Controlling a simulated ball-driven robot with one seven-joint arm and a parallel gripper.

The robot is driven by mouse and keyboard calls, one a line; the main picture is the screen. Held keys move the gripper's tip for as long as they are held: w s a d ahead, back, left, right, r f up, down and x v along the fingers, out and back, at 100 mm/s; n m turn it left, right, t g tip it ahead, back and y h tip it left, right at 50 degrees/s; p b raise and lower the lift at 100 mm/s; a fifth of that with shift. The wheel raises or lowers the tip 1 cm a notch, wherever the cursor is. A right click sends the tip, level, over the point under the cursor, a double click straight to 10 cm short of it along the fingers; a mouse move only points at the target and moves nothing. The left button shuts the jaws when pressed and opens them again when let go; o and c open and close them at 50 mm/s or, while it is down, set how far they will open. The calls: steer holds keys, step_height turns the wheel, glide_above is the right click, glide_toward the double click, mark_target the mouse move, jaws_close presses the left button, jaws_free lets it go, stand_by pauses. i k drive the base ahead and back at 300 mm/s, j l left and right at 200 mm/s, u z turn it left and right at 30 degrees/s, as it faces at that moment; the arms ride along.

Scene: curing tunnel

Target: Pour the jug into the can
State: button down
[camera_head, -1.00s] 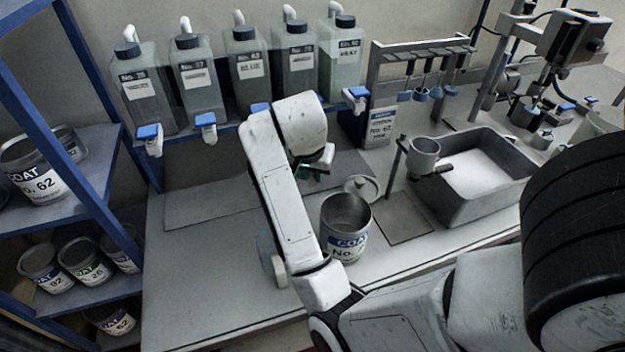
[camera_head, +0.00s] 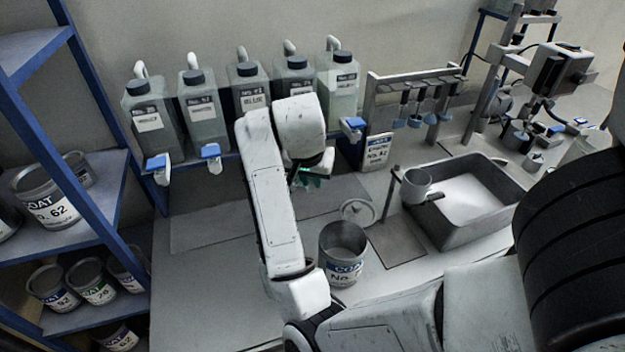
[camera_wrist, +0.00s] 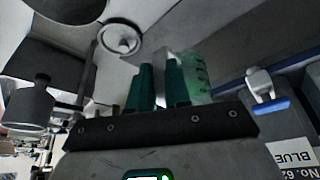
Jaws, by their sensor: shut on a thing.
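My gripper (camera_head: 308,178) is behind the can, near the tap row, mostly hidden by my arm in the head view. In the wrist view its green fingers (camera_wrist: 160,80) are shut on the jug (camera_wrist: 197,80), a clear, green-tinted vessel with graduation marks. The jug is apart from the can. How full the jug is cannot be told.
Several tapped tanks (camera_head: 205,108) line the back, with a blue-handled tap (camera_wrist: 262,88) near the jug. A round lid (camera_head: 357,212) lies behind the can. A cup on a stand (camera_head: 416,184) and a sink (camera_head: 470,232) are right. A shelf (camera_head: 70,180) with cans stands left.

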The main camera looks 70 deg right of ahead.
mark_target(342, 243)
steer(key=k+j, duration=0.65)
steer(key=k, duration=0.25)
